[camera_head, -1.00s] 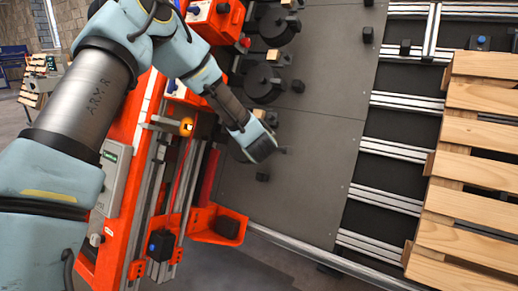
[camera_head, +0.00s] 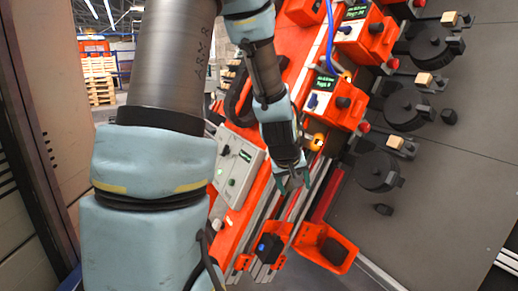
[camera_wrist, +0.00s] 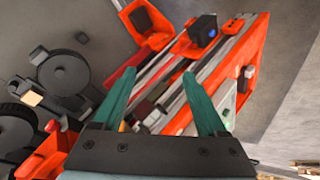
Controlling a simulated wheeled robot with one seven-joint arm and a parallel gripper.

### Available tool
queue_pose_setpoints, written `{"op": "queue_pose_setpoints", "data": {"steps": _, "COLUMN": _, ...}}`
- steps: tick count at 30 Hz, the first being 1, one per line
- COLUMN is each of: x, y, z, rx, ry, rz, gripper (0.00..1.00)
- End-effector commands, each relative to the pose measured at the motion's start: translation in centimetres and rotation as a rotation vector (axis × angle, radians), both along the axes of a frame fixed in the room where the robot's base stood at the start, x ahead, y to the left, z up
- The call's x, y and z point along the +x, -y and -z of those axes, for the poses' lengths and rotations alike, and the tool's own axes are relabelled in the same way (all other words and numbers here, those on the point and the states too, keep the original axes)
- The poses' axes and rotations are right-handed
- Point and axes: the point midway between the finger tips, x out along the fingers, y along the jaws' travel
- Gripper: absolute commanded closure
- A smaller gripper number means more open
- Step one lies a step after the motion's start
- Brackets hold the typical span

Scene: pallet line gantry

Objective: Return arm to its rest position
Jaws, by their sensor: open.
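My gripper (camera_head: 293,181) is in front of the orange machine frame (camera_head: 262,200) in the head view, pointing down. In the wrist view its two green fingers (camera_wrist: 160,100) stand apart with nothing held between them. My arm comes in from the top of the head view and bends down to the gripper. Beyond the fingers, the wrist view shows the orange frame's metal rails (camera_wrist: 180,72); I cannot tell the gap to them.
Orange control boxes (camera_head: 335,97) and several black round fixtures (camera_head: 378,171) with wooden blocks lie to the right on a grey plate (camera_head: 470,120). A grey panel box (camera_head: 236,172) is left of the gripper. Stacked pallets (camera_head: 98,80) stand far back. A brown upright (camera_head: 38,120) is at the left.

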Motion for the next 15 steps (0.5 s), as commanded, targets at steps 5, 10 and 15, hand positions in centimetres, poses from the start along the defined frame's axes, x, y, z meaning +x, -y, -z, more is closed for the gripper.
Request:
{"op": "queue_pose_setpoints", "data": {"steps": 5, "x": -5.5, "y": -9.0, "z": -0.1, "rx": 0.163, "ry": -0.136, "rz": 0.06, "gripper": 0.25}}
{"op": "queue_pose_setpoints", "data": {"steps": 10, "x": -10.7, "y": -14.6, "z": -0.3, "rx": 0.254, "ry": -0.258, "rz": 0.101, "gripper": 0.25}}
{"op": "queue_pose_setpoints", "data": {"steps": 15, "x": -13.4, "y": -16.9, "z": -2.9, "rx": 0.29, "ry": -0.324, "rz": 0.125, "gripper": 0.25}}
